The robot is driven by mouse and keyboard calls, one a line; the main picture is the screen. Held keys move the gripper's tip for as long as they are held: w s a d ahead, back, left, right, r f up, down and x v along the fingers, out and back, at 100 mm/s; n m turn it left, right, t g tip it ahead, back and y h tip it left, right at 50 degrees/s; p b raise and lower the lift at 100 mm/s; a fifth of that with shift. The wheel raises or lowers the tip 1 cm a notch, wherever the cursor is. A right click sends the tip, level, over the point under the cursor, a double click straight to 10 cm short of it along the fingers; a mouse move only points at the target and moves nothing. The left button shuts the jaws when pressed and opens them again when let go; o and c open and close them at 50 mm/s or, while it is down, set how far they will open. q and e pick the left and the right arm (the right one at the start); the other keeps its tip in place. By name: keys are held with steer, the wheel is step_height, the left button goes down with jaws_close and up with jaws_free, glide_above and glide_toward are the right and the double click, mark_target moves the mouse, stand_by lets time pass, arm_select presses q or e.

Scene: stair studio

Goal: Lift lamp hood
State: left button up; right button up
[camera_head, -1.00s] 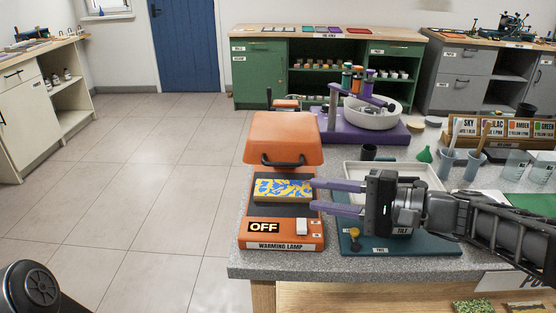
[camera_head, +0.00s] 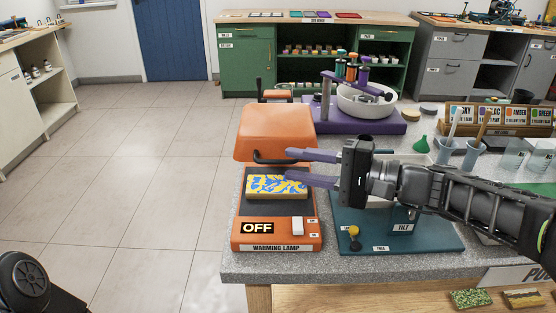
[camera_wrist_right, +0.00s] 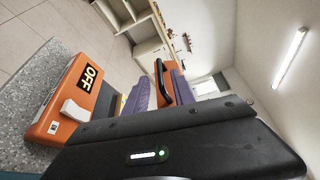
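The orange warming lamp (camera_head: 305,243) stands at the counter's left edge, its sign reading OFF. Its orange hood (camera_head: 276,122) is above the rear of the base, with a black bar handle (camera_head: 270,161) on its front. A blue-and-yellow patterned block (camera_head: 276,187) lies on the dark plate below. My right gripper (camera_head: 288,164) is open, its two purple fingers pointing left at the handle's right end. In the right wrist view the handle (camera_wrist_right: 159,80) shows between the fingers; contact cannot be told. My left gripper is out of view.
A teal tilt tray (camera_head: 430,238) lies under my right arm. A purple stand (camera_head: 385,125) with a white bowl (camera_head: 366,103) is behind. Cups (camera_head: 447,148) and a labelled rack (camera_head: 497,117) stand at the right. Open floor (camera_head: 150,190) lies left of the counter.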

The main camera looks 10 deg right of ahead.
mark_target(285, 163)
steer(key=x, duration=0.4)
steer(key=shift+w+a, duration=0.2)
steer(key=shift+c, duration=0.4)
jaws_close()
stand_by(0.9)
